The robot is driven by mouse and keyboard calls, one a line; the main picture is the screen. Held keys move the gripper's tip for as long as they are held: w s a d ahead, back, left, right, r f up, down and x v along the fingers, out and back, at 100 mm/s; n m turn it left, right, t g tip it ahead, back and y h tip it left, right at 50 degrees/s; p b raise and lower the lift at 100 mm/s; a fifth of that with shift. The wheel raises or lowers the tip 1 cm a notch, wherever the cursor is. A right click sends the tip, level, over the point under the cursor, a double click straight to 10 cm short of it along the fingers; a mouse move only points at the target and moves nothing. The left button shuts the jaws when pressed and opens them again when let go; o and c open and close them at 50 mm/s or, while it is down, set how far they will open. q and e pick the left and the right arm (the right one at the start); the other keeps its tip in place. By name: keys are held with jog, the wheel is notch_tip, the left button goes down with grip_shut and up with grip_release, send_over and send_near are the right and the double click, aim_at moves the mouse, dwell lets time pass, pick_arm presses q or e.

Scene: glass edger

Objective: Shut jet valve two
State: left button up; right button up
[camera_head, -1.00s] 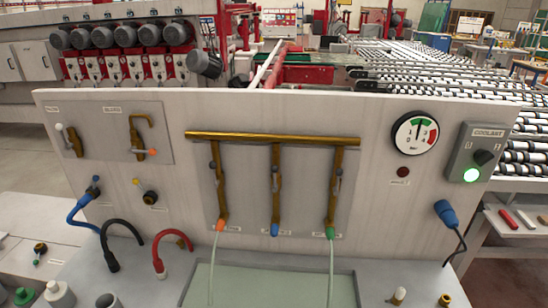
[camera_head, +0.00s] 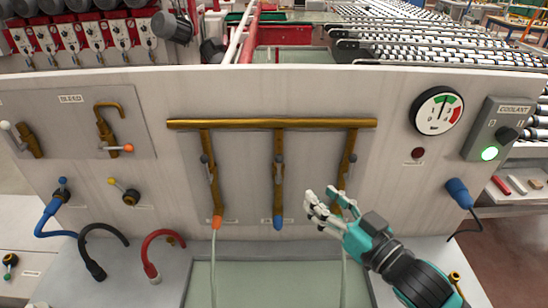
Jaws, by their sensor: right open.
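Three brass jet pipes hang from a brass manifold (camera_head: 272,123) on the grey panel, each with a small grey-handled valve. The left jet valve (camera_head: 211,172) is above an orange nozzle (camera_head: 216,221), the middle jet valve (camera_head: 278,172) above a blue nozzle (camera_head: 278,222), and the right jet valve (camera_head: 346,168) at the right pipe. The jet labels are too small to read. A pale stream falls below the left and right pipes; none shows below the middle. My right gripper (camera_head: 322,207) is open and empty in front of the right pipe's lower end, hiding its nozzle. My left gripper is out of view.
A pressure gauge (camera_head: 437,111), a coolant box (camera_head: 497,130) with a lit green lamp, and a blue plug (camera_head: 459,192) are at right. Bleed valves (camera_head: 107,126), hoses (camera_head: 162,255) and small taps are at left. A basin (camera_head: 280,280) lies below the jets.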

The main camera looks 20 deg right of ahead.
jog(key=w+b, duration=0.1)
jog(key=b, duration=1)
send_near(282, 161)
jog(key=w, duration=0.2)
jog(key=x, duration=0.8)
jog(key=shift+s+a+p, duration=0.15)
jog(key=shift+a+p, duration=0.15)
jog(key=shift+p, duration=0.1)
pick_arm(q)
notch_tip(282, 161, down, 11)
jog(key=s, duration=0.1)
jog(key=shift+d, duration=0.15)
pick_arm(e)
jog(key=shift+w+a+f, duration=0.1)
jog(key=shift+w+a, duration=0.1)
jog(key=shift+w, duration=0.5)
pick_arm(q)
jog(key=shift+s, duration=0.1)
pick_arm(e)
jog(key=shift+c, duration=0.3)
grip_shut()
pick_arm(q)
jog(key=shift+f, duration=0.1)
pick_arm(e)
jog(key=shift+w+a+f, duration=0.1)
jog(key=shift+w+f, duration=0.1)
jog(key=shift+f, duration=0.05)
